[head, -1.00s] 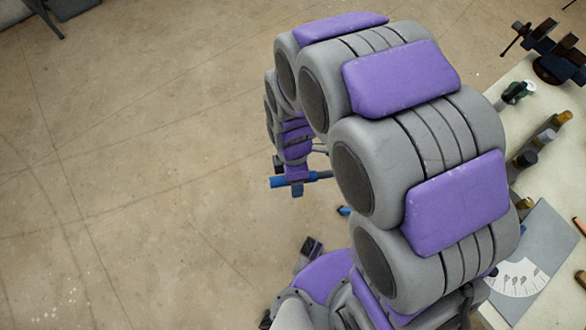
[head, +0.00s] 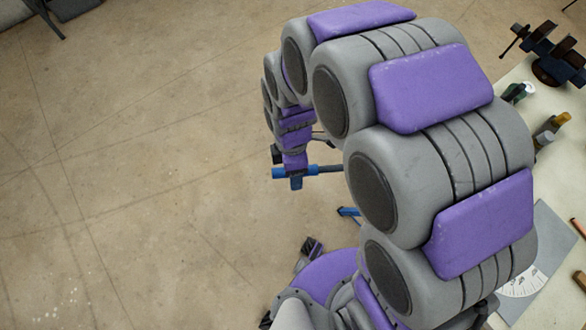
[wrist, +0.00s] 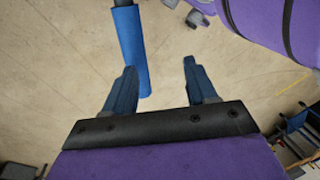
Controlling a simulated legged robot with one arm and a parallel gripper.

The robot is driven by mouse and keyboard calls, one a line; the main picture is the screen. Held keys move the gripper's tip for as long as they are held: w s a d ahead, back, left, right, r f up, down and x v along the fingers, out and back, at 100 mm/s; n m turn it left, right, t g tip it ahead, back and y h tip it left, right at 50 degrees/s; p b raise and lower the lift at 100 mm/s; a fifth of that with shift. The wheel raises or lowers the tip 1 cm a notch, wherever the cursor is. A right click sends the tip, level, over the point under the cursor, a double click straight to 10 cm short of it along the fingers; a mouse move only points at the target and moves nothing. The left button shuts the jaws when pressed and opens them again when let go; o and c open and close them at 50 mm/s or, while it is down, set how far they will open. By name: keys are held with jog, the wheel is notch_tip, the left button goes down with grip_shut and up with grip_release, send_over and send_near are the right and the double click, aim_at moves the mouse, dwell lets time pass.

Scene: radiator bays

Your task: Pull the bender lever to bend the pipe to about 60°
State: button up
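The lever's blue grip (head: 280,173) shows in the head view beside my gripper (head: 296,184), with a short grey rod running right toward my arm. In the wrist view the blue grip (wrist: 131,45) is a long cylinder on a dark rod, passing just beyond the left finger. My gripper (wrist: 160,68) is open there, with a gap of bare floor between its blue fingers. I cannot tell whether the grip touches a finger. The bender's body and the pipe are hidden behind my arm in the head view. A white angle scale (head: 522,283) shows partly at the lower right.
A blue part (head: 349,212) shows beside my arm. The floor on the left is clear.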

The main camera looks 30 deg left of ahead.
jog(key=p+v, duration=0.2)
jog(key=v, duration=1.1)
jog(key=shift+w+d, duration=0.1)
jog(key=shift+c, duration=0.5)
